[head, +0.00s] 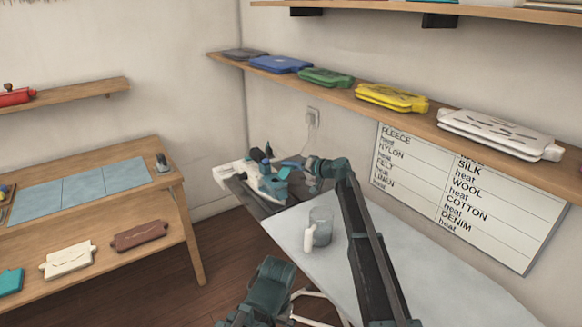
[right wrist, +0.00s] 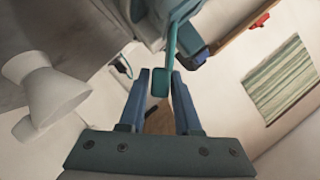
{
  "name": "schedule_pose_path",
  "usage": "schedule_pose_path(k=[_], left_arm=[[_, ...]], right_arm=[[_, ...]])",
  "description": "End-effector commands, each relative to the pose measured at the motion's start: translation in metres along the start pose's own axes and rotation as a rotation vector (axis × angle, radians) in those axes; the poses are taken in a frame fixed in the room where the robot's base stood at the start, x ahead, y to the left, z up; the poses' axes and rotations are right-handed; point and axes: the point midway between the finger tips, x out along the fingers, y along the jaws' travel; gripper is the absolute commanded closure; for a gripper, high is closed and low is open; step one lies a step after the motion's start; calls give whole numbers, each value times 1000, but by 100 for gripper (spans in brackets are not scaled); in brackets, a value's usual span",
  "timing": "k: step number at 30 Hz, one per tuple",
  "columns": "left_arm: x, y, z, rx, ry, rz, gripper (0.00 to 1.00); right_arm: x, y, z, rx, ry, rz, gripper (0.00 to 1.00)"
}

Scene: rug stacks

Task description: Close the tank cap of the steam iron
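The steam iron (head: 266,183), white with teal and dark parts, sits at the far end of the ironing board. Its grey and teal body shows at the top of the right wrist view (right wrist: 140,14). A teal tank cap (right wrist: 160,84) on a thin strap stands out from the iron toward my right gripper (right wrist: 162,82). The gripper's two blue fingers are apart, one on each side of the cap; whether they touch it is unclear. In the head view my right gripper (head: 292,163) is beside the iron's top.
A clear cup with a white handle (head: 320,228) stands on the pale ironing board (head: 420,255), close to my right arm. A shelf (head: 345,95) with coloured folded items and a heat chart (head: 465,200) line the wall. A wooden table (head: 160,190) stands left.

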Motion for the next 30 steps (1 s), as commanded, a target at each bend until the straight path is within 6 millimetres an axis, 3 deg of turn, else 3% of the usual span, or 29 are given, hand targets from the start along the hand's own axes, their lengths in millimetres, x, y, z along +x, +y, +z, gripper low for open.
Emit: schedule_pose_path(k=[1,5,30], left_arm=[[0,0,0,0,0,0,0],[0,0,0,0,0,0,0],[0,0,0,0,0,0,0]], right_arm=[[0,0,0,0,0,0,79],[0,0,0,0,0,0,100],[0,0,0,0,0,1,100]])
